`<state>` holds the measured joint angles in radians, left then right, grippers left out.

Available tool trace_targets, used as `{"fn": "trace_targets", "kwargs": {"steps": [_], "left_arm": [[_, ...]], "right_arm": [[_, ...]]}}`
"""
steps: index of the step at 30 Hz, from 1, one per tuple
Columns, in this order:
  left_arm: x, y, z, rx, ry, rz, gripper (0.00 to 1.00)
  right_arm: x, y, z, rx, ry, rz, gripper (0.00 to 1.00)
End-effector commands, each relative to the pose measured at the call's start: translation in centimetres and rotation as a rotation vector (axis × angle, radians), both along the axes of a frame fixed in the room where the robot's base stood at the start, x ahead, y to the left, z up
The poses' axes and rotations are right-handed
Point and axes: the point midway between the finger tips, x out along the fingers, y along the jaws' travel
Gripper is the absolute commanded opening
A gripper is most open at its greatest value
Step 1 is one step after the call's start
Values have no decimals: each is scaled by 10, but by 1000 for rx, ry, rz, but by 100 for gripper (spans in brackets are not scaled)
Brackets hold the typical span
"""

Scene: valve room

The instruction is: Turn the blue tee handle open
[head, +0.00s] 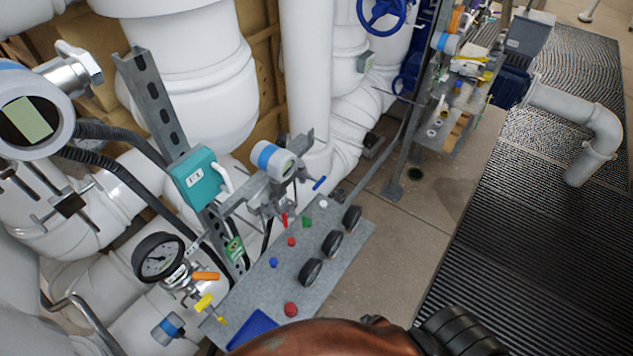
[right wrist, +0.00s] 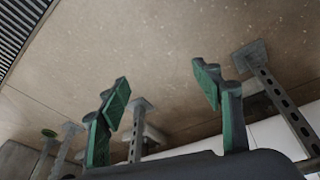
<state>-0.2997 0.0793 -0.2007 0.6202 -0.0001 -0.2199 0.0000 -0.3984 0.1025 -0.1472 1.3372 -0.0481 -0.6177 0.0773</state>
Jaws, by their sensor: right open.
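A small blue handle (head: 319,183), which looks like the tee handle, sticks out beside the white and blue transmitter (head: 272,160), just above the far end of a grey panel (head: 345,265). It is too small to tell its exact turn. My right gripper (right wrist: 163,90) shows in the right wrist view with its green-padded fingers wide apart and nothing between them. No blue handle shows in that view. Neither gripper shows in the head view; only a copper-coloured part and a black ribbed part of mine are at its bottom edge.
The panel carries several black knobs (head: 332,243) and coloured buttons. A pressure gauge (head: 158,257), an orange handle (head: 206,276) and a yellow handle (head: 204,302) are at left. White pipes fill the back. Blue handwheels (head: 382,12) are at the top. Floor right of the panel is clear.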

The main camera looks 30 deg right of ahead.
Motion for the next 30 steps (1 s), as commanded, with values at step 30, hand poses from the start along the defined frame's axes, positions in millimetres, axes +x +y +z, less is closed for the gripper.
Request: {"fn": "trace_targets", "kwargs": {"steps": [30], "left_arm": [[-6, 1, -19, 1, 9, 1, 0]], "right_arm": [[159, -80, 397, -107, -642, -246, 59]]}}
